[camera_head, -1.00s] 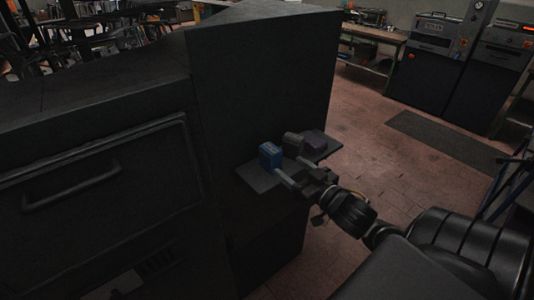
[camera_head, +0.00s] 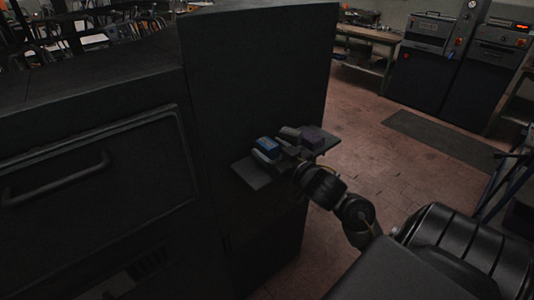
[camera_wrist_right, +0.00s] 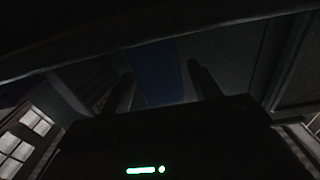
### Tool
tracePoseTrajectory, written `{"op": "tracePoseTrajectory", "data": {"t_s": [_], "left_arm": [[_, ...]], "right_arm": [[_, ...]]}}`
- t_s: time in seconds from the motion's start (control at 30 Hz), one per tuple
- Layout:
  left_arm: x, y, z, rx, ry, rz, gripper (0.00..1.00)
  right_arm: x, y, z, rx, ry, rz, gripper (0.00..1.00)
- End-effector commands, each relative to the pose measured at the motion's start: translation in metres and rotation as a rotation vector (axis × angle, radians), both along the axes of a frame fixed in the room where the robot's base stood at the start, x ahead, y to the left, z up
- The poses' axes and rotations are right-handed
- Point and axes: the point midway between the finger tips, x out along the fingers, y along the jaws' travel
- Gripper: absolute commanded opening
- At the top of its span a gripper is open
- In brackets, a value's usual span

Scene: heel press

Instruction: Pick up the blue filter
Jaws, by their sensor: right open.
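The blue filter (camera_head: 268,144) is a small block on a narrow dark shelf (camera_head: 249,174) that juts from the side of the large dark cabinet. In the right wrist view the blue filter (camera_wrist_right: 158,72) shows between my two fingers. My right gripper (camera_head: 274,150) is open, with its fingers reaching along both sides of the filter. The near finger hides the filter's lower part. I cannot tell whether either finger touches it. My left gripper is not in view.
A dark grey block (camera_head: 290,132) and a purple block (camera_head: 312,137) stand close to the right of the blue filter on the shelf. The dark cabinet (camera_head: 258,80) rises behind the shelf. Floor (camera_head: 360,130) is open to the right.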

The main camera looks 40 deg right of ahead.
Motion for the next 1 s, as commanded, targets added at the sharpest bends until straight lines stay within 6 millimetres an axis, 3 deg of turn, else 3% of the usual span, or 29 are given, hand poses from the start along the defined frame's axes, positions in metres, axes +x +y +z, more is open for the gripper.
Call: {"op": "tracePoseTrajectory", "data": {"t_s": [0.2, 0.5, 0.87, 1.0], "left_arm": [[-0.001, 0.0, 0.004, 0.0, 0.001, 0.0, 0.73], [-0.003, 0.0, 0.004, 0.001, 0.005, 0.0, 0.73], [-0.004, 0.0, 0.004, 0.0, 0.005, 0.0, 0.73], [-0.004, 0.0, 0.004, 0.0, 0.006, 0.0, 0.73]], "right_arm": [[0.028, 0.001, 0.001, 0.003, -0.001, -0.001, 0.62], [0.031, 0.001, 0.0, 0.0, 0.0, 0.0, 0.6], [0.031, 0.001, 0.0, 0.0, 0.0, 0.0, 0.13], [0.031, 0.001, 0.0, 0.0, 0.0, 0.0, 0.13]]}}
